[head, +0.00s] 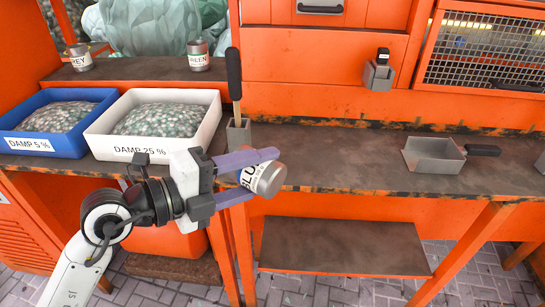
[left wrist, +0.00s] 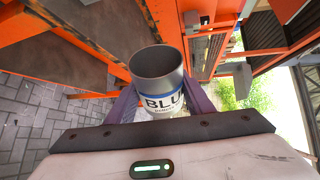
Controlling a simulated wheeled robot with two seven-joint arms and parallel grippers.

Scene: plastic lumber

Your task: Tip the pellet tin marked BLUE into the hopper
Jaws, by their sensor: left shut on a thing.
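My left gripper (head: 245,177) is shut around the side of a metal tin (head: 268,180), in front of the bench's front edge. The letters "BLU" show on its white label; the tin is tilted in the head view. In the left wrist view the tin (left wrist: 160,85) sits between the purple fingers of the gripper (left wrist: 160,108), with its open rim and grey inner wall showing; I cannot make out pellets inside. No part is clearly recognisable as the hopper. My right gripper is not in view.
On the bench stand a blue tray (head: 25,140) marked DAMP 5 % and a white tray (head: 165,147) marked DAMP 25 %, a grey holder (head: 238,134) and a grey pan (head: 430,157). A GREEN tin (head: 198,52) and a GREY tin (head: 79,57) stand behind. The middle bench top (head: 340,160) is clear.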

